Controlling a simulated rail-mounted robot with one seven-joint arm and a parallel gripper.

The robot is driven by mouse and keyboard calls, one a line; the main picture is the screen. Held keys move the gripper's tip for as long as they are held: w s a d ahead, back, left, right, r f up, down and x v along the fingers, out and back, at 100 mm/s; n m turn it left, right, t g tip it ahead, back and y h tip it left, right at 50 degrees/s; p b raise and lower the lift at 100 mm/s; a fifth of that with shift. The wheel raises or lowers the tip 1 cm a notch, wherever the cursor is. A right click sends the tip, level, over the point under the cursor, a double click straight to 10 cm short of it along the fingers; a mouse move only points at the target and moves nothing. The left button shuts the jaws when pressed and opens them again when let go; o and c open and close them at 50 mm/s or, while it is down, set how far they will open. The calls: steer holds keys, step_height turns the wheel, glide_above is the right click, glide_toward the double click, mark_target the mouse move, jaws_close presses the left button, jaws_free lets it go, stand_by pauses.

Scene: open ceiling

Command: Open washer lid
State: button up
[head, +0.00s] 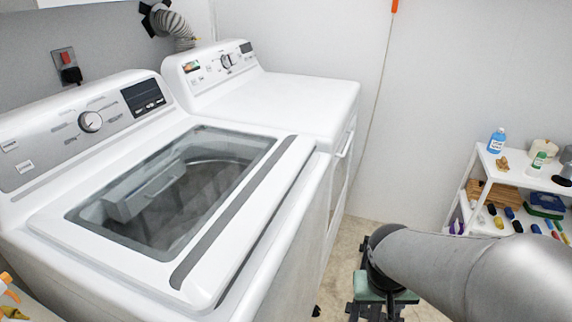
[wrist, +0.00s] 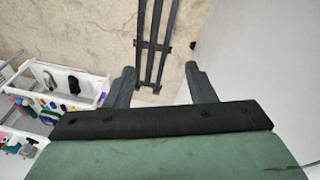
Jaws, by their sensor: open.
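The white washer (head: 285,245) stands at the left in the head view, with its control panel along the back. Its lid (head: 170,195) has a dark glass window in a white frame and a grey strip along the front edge. The lid lies flat and closed, and a tub shows through the glass. My gripper (wrist: 159,70) is open in the wrist view, with two dark fingers apart and nothing between them. In the head view my arm partly hides it; it hangs low over the floor, right of the washer and apart from the lid.
A white dryer (head: 300,100) stands beyond the washer against the wall. A white shelf cart (head: 488,172) with bottles and small items stands at the right; it also shows in the wrist view (wrist: 85,92).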

steer(key=w+d+r+m+t+p, duration=0.15)
steer(key=w+d+t, duration=0.25)
steer(key=w, duration=0.8)
steer(key=m+y+p, duration=0.1)
steer(key=y+p, duration=0.6)
steer(key=y, duration=1.2)
glide_toward(284, 198)
steer(key=shift+m+t+h, duration=0.25)
steer(key=shift+t+h, duration=0.05)
steer(key=shift+t, duration=0.1)
steer(key=x, duration=0.3)
steer(key=b+x, duration=0.1)
steer(key=x, duration=0.6)
steer(key=shift+s+a+r+b, duration=0.2)
steer(key=shift+a+b, duration=0.1)
steer(key=shift+a, duration=0.2)
steer(key=shift+c, duration=0.3)
jaws_close()
